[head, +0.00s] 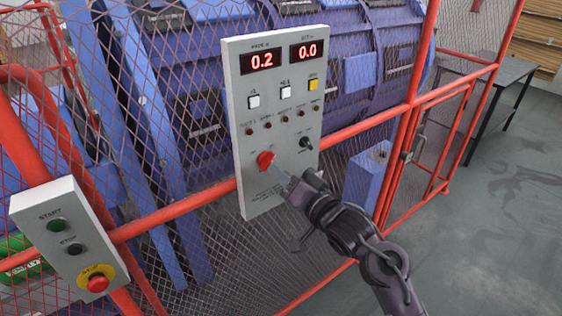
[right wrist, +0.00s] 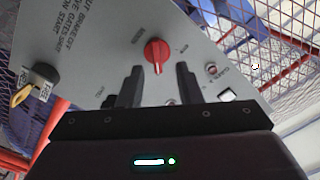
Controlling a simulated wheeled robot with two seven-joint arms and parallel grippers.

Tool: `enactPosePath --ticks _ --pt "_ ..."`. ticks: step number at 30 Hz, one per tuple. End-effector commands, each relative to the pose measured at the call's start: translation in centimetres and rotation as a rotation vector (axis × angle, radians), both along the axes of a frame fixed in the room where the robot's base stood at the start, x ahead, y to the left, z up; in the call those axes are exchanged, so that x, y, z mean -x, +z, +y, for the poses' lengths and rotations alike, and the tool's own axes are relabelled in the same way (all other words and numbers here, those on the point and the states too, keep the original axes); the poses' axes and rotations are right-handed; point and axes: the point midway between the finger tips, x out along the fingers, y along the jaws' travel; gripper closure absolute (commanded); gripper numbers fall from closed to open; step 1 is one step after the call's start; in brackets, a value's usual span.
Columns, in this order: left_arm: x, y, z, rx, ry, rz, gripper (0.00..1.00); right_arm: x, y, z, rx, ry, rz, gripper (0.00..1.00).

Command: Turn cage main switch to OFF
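The cage main switch appears to be the red rotary knob (head: 265,159) low on the grey control panel (head: 268,105); its labels are too small to read surely. In the right wrist view the red knob (right wrist: 157,50) shows a pale pointer line towards the gripper. My right gripper (head: 279,172) is close to the knob, at its lower right in the head view. In the right wrist view its two fingers (right wrist: 157,82) are open and empty, with the knob just beyond the gap between their tips. Contact is not visible. My left gripper is not in view.
A black switch (head: 306,143) sits right of the knob; a key switch with a yellow key (right wrist: 30,88) shows in the wrist view. A start/stop box (head: 70,245) with a red emergency button is at the left. Red-framed mesh (head: 200,190) surrounds the blue machine.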

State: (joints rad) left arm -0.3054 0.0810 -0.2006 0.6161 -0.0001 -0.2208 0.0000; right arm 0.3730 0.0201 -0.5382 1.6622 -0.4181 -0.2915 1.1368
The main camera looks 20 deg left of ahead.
Motion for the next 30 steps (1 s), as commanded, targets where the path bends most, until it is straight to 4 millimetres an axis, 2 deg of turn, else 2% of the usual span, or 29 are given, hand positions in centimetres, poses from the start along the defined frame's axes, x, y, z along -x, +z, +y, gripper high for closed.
enactPosePath --ticks 4,9,15,19,20,27,30 --pt "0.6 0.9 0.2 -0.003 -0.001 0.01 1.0 -1.5 0.3 1.9 0.001 -0.001 0.0 0.68" --pt "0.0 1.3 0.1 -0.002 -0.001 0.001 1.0 -2.5 0.1 3.1 0.001 -0.001 -0.001 0.68" --pt "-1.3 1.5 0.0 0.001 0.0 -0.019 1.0 -2.8 -0.1 3.5 0.002 -0.002 -0.001 0.68" --pt "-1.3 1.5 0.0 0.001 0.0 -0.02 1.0 -2.8 -0.1 3.4 0.002 -0.002 -0.001 0.68" --pt "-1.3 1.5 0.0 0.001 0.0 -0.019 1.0 -2.8 -0.1 3.4 0.002 -0.002 -0.001 0.7" --pt "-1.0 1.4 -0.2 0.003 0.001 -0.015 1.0 -2.8 -0.1 3.4 0.002 -0.003 -0.001 1.0" --pt "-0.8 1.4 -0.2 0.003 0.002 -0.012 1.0 -2.8 -0.1 3.4 0.002 -0.003 -0.001 1.0"
